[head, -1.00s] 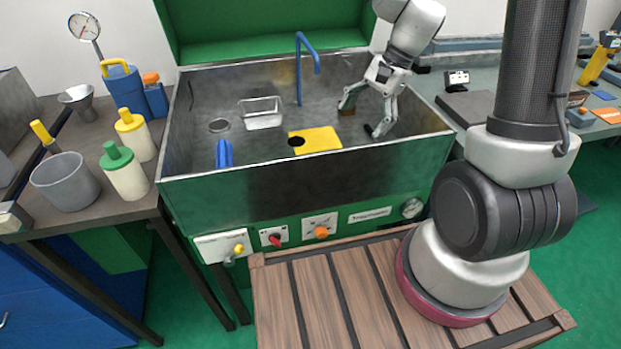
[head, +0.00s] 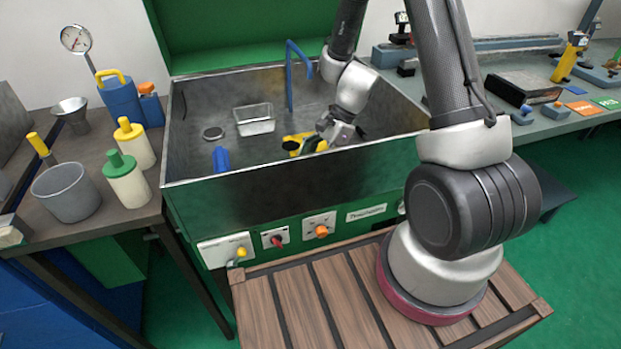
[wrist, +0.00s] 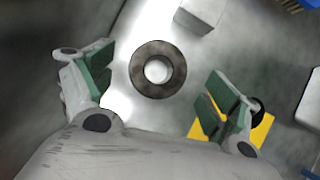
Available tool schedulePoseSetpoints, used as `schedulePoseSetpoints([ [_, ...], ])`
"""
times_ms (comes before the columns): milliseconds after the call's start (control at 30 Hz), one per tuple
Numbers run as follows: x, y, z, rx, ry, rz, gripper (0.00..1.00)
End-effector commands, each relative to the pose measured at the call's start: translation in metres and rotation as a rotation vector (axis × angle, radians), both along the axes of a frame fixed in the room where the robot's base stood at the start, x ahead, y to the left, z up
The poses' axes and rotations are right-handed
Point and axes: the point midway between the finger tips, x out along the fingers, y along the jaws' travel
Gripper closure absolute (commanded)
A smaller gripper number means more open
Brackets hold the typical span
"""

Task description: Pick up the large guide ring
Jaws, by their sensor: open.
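The large guide ring (wrist: 158,69) is a dark, flat ring with a bright centre, lying on the metal sink floor in the wrist view. My gripper (wrist: 160,88) is open, with its green-padded fingers to the left and right of the ring. The ring sits between the fingers in the picture, and I see no contact. In the head view my gripper (head: 322,145) is low inside the sink, close to the yellow plate (head: 294,143). There the ring is not visible, apparently hidden by the gripper or the sink's front wall.
The yellow plate (wrist: 262,128) is partly behind my right finger, with a black round part on it. A metal tray (head: 254,119), a round grey piece (head: 213,133) and a blue object (head: 221,158) are further left in the sink. The sink's front wall (head: 290,165) stands close.

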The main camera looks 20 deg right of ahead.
Motion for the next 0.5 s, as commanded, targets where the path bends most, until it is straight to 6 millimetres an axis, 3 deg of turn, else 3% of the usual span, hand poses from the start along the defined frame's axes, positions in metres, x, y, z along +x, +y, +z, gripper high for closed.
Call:
schedulePoseSetpoints([
  [200,-0.004,0.015,-0.027,0.001,0.002,0.002,0.11],
  [467,-0.004,0.016,-0.03,0.0,-0.001,0.002,0.11],
  [500,-0.004,0.016,-0.03,0.0,-0.001,0.002,0.17],
])
